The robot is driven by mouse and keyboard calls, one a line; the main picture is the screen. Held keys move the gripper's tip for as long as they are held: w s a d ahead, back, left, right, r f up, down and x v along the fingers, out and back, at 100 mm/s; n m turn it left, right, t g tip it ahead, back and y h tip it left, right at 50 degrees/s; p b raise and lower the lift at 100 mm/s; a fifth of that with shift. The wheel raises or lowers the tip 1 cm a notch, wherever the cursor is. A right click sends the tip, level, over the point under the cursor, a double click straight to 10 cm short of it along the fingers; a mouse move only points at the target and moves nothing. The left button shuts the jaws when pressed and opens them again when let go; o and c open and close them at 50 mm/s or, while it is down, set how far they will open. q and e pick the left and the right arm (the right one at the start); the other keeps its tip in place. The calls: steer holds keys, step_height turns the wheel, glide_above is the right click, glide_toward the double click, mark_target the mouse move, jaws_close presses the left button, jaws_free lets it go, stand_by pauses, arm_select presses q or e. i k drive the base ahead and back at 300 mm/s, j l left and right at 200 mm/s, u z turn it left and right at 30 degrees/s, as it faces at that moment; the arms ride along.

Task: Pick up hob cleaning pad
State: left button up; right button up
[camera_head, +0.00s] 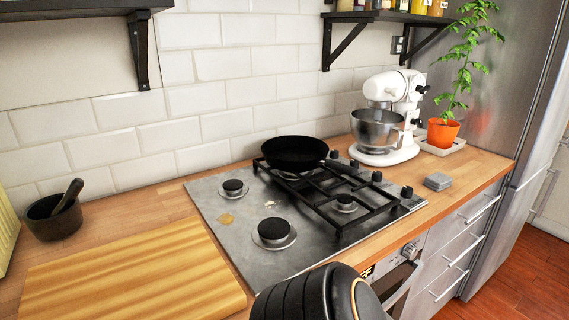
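A small grey block (437,181), which looks like the hob cleaning pad, lies on the wooden worktop just right of the hob. It sits near the worktop's front edge and nothing touches it. A black ribbed part of my own body shows at the bottom middle, in front of the hob. Neither of my grippers is in view.
A black pan (295,152) sits on the hob's rear grate. A white stand mixer (396,95) and an orange potted plant (443,133) stand behind the pad. A wooden board (130,275) and dark mortar (53,220) are left. Worktop around the pad is clear.

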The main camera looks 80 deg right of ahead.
mark_target(439, 181)
steer(key=z, duration=3.55)
steer(key=l, duration=0.1)
